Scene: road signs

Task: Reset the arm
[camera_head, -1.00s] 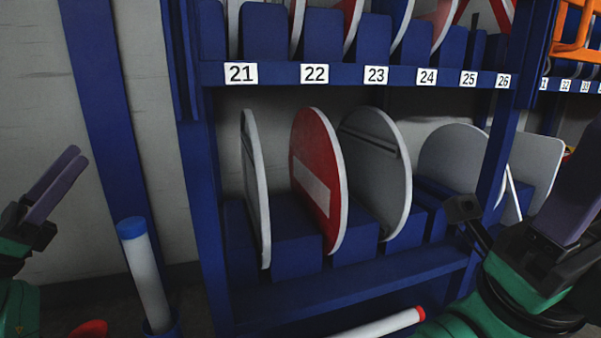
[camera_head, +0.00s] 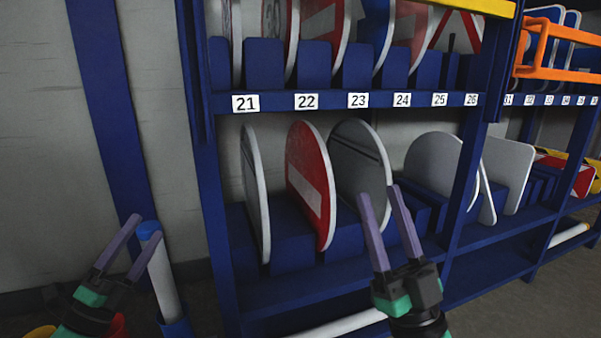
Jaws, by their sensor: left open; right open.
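My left gripper (camera_head: 130,246) is at the lower left, open and empty, its purple fingers apart in front of a white post with a blue cap (camera_head: 162,268). My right gripper (camera_head: 382,212) is in front of the blue sign rack (camera_head: 222,225), right of centre, open and empty with both fingers pointing up. Its fingertips overlap the lower right of a grey round sign (camera_head: 358,165) in the picture. Left of that stand a red round sign with a white bar (camera_head: 308,175) and a grey-white sign seen nearly edge-on (camera_head: 255,190).
The upper shelf (camera_head: 330,102) carries number labels and more signs. A round sign (camera_head: 432,165) and a pale square sign (camera_head: 508,172) stand further right. An orange rack (camera_head: 560,70) is at the upper right. A white tube (camera_head: 345,324) lies low on the rack.

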